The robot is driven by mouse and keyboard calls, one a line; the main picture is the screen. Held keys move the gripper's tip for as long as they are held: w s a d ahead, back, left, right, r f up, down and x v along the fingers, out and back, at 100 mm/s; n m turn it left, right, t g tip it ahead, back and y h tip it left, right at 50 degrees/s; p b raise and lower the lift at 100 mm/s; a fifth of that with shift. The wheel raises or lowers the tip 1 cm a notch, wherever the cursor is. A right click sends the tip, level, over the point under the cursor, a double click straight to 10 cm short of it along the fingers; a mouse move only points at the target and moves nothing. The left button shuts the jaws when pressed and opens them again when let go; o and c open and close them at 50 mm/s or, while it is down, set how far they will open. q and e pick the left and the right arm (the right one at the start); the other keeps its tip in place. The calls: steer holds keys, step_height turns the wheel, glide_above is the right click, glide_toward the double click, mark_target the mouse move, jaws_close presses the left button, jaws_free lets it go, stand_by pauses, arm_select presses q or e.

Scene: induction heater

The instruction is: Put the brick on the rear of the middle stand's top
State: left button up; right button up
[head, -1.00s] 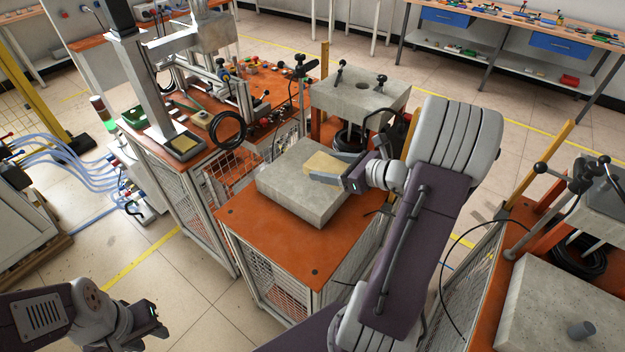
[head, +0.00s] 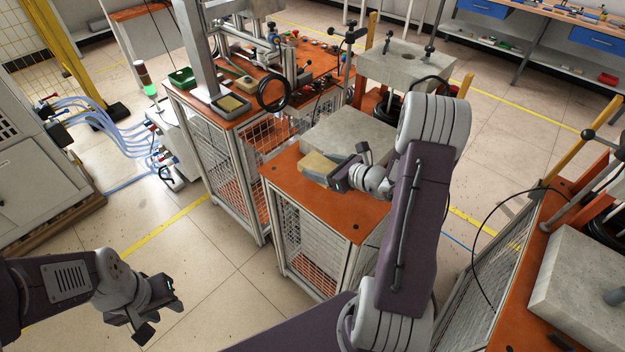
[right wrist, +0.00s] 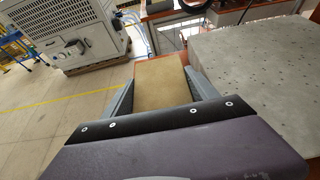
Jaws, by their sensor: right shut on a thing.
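The tan brick (head: 316,164) is held in my right gripper (head: 332,176), which is shut on it. In the right wrist view the brick (right wrist: 163,82) shows between the two grey fingers. The middle stand (head: 350,220) has an orange top and mesh sides, and a grey concrete slab (head: 352,130) rests on it. In the head view the brick is at the slab's left front side, over the orange top. I cannot tell whether it touches the top. My left gripper (head: 162,308) is low at the left, away from the stands, with its fingers apart and nothing between them.
A left stand (head: 205,120) carries a press, a black cable coil (head: 272,93) and small trays. A grey block on supports (head: 405,62) stands behind the slab. A right stand holds another slab (head: 585,290). Floor is clear at front left.

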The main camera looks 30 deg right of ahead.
mark_target(313, 183)
steer(key=shift+w+a+f, duration=0.25)
steer(key=shift+w+f, duration=0.25)
steer(key=shift+w, duration=0.1)
steer(key=shift+w+a+f, duration=0.25)
steer(key=shift+w+f, duration=0.25)
steer(key=shift+w, duration=0.1)
steer(key=f, duration=0.3)
steer(key=shift+s+a+f, duration=0.1)
steer(key=shift+s+a, duration=0.05)
steer(key=shift+a, duration=0.05)
steer(key=shift+d+f, duration=0.15)
steer(key=shift+f, duration=0.2)
arm_select(q)
steer(key=shift+w+d+f, duration=0.1)
steer(key=shift+d+f, duration=0.1)
steer(key=shift+d, duration=0.05)
arm_select(e)
steer(key=shift+f+b, duration=0.1)
steer(key=shift+b, duration=0.3)
steer(key=o, duration=1.6)
arm_select(q)
steer(key=shift+f, duration=0.2)
arm_select(e)
steer(key=shift+o, duration=0.2)
